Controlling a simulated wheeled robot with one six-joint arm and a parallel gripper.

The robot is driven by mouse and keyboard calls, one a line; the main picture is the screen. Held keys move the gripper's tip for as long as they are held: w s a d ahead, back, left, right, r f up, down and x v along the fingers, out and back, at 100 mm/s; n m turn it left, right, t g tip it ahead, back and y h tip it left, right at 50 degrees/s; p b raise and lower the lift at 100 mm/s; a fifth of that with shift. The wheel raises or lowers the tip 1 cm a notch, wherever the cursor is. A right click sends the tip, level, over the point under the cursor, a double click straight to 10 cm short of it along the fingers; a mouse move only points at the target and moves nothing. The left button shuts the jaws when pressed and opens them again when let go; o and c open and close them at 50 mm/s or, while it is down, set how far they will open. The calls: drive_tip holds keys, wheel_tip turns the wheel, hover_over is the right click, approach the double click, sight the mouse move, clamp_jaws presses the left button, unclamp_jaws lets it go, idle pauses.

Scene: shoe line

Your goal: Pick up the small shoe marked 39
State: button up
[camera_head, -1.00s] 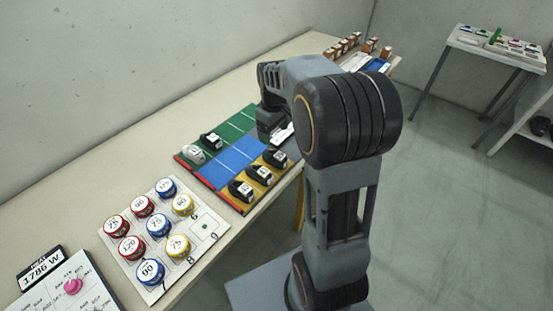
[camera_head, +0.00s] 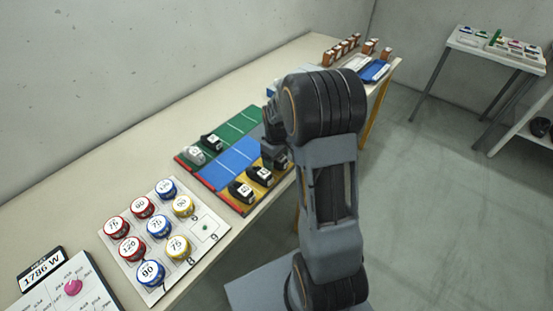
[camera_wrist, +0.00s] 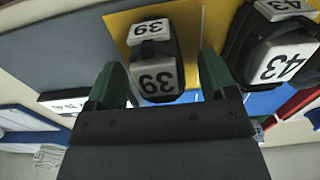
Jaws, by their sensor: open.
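The small black shoe marked 39 (camera_wrist: 156,72) is in the wrist view, with white 39 labels, on a yellow area. It lies between and just beyond the two green fingertips of my gripper (camera_wrist: 160,88), which is open; I cannot tell whether they touch it. In the head view, my gripper (camera_head: 274,148) is over the yellow strip, and the shoe (camera_head: 283,161) shows partly, the rest hidden by my arm.
A black shoe marked 43 (camera_wrist: 283,55) is close on the right in the wrist view. Black shoes (camera_head: 251,182) share the yellow strip in the head view. A board of coloured discs (camera_head: 205,226) lies nearer.

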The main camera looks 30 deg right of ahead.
drive_tip(key=shift+f, duration=0.4)
drive_tip(key=c, duration=1)
